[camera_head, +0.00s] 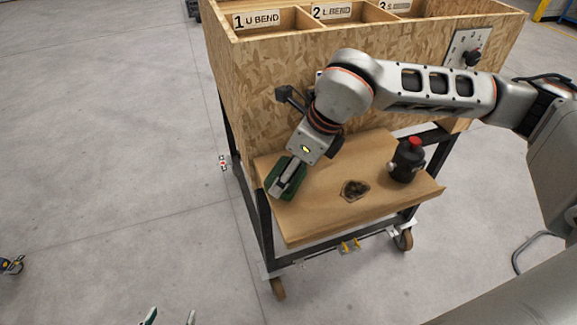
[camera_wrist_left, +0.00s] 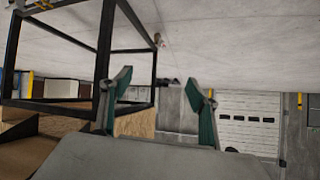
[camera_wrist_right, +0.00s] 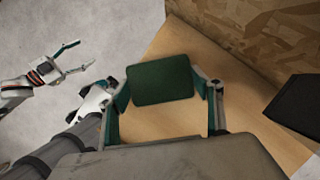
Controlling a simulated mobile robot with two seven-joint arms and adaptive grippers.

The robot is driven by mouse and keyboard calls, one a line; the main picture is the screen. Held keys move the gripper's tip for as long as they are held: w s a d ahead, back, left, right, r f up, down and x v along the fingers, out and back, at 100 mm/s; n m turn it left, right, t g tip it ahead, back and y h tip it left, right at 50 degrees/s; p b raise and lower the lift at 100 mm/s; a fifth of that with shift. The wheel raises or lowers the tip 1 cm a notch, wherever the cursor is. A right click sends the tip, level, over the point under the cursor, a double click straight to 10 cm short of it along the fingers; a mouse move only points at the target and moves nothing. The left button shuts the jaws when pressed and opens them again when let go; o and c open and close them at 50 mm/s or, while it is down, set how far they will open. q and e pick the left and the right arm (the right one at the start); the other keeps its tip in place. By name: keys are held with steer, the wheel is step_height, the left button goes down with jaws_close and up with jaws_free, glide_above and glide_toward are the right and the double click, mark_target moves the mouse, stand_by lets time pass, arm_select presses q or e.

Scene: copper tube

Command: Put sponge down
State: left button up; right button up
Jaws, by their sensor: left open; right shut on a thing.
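The sponge (camera_wrist_right: 160,80) is a dark green rounded block, held between the fingers of my right gripper (camera_wrist_right: 163,92) in the right wrist view. In the head view the sponge (camera_head: 298,187) is at the left end of the cart's lower wooden shelf (camera_head: 310,222), partly hidden by the right gripper (camera_head: 285,178). I cannot tell whether it touches the shelf. My left gripper (camera_head: 171,317) shows only its fingertips at the head view's bottom edge, away from the cart. It is open and empty in the left wrist view (camera_wrist_left: 160,80).
A dark bottle with a red top (camera_head: 407,160) stands on the shelf's right side. A small dark patch (camera_head: 354,189) lies mid-shelf. The wooden bin with labelled compartments (camera_head: 262,22) rises behind. The shelf's front middle is clear.

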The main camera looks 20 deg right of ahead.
steer(key=shift+s, duration=0.2)
steer(key=shift+f, duration=0.1)
arm_select(q)
steer(key=shift+s+a+f, duration=0.1)
steer(key=shift+s+f, duration=0.55)
steer(key=shift+s, duration=0.05)
arm_select(e)
steer(key=o, duration=0.7)
arm_select(q)
steer(key=shift+r, duration=0.1)
arm_select(e)
steer(key=shift+r, duration=0.3)
arm_select(q)
steer(key=shift+w+b, duration=0.1)
steer(key=shift+b, duration=0.2)
arm_select(e)
steer(key=v, duration=1.1)
steer(key=shift+r, duration=0.35)
